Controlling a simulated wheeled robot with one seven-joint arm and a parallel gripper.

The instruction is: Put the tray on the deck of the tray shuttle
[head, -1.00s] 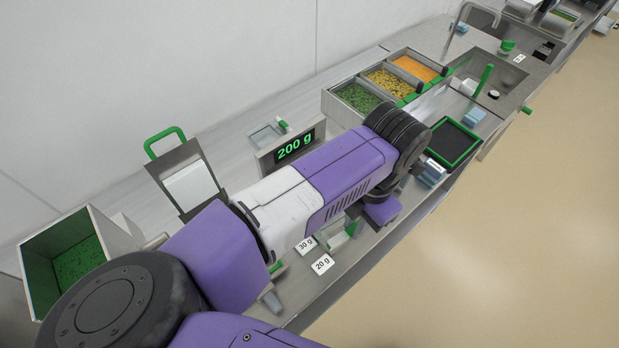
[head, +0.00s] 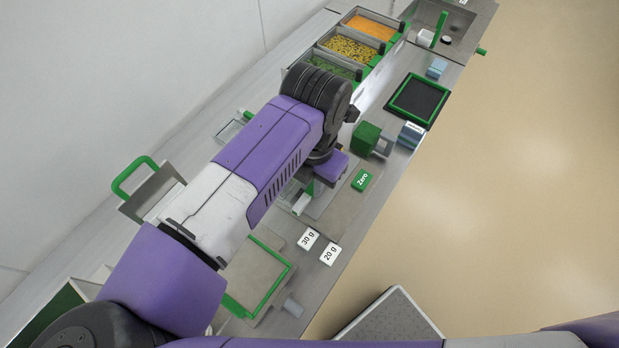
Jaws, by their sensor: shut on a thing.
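My gripper (head: 325,172) points down over the middle of the bench, its fingers mostly hidden under my wrist. It is shut on what seems to be the tray, of which only a small pale piece with a green part (head: 302,204) shows beside it. Whether the tray touches the surface below, I cannot tell. A green-framed grey plate (head: 262,273), which looks like the deck of the tray shuttle, lies nearer along the bench, left of and below my gripper. It looks bare, with a grey knob (head: 292,306) at its right; my arm covers part of it.
A green handle on a metal plate (head: 133,180) stands at the left. A green block (head: 367,138), Zero button (head: 362,180) and weight cards (head: 308,240) sit around my gripper. Food bins (head: 350,48), a green-framed black mat (head: 420,100) and a blue stack (head: 411,135) are farther back.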

